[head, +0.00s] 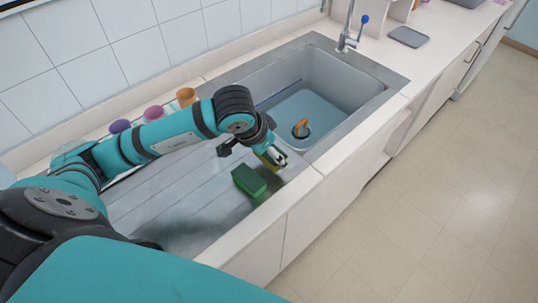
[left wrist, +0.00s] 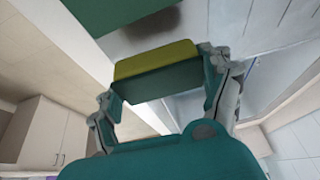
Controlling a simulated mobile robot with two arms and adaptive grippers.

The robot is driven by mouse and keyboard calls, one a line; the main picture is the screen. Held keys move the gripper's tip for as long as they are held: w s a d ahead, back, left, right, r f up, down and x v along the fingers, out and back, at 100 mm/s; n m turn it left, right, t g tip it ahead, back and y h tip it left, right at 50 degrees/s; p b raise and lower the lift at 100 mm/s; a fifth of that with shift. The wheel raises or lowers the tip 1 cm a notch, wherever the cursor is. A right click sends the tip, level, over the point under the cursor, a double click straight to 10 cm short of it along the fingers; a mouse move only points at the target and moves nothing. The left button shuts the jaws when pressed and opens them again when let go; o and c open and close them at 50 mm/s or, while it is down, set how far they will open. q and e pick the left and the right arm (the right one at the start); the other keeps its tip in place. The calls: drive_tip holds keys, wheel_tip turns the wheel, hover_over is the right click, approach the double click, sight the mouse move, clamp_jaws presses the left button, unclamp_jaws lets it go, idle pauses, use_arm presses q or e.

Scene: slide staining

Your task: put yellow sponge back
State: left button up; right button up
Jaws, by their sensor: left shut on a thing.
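My left gripper (head: 276,157) is low over the right end of the ribbed drainboard, beside the sink. It is shut on the yellow sponge (head: 267,161), which is mostly hidden by the fingers in the head view. In the left wrist view the sponge (left wrist: 155,60) has a yellow face and a green face and sits between the two fingers of the gripper (left wrist: 163,85). I cannot tell whether it touches the surface below. My right gripper is not in view.
A green block (head: 249,180) lies on the drainboard (head: 180,205) just in front of the gripper. The sink basin (head: 340,75) to the right holds water and an orange-and-dark item (head: 301,128). Purple, pink and orange cups (head: 187,96) line the back. A faucet (head: 347,35) stands behind the sink.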

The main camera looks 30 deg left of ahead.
sight(269, 159)
use_arm(q)
drive_tip(key=shift+w+f, duration=0.15)
drive_tip(key=shift+f, duration=0.1)
wheel_tip(269, 159, down, 2)
drive_tip(key=shift+f+p, duration=0.1)
drive_tip(key=shift+p, duration=0.55)
drive_tip(key=shift+f, duration=0.6)
drive_tip(key=o, duration=1)
drive_tip(key=shift+c, duration=0.2)
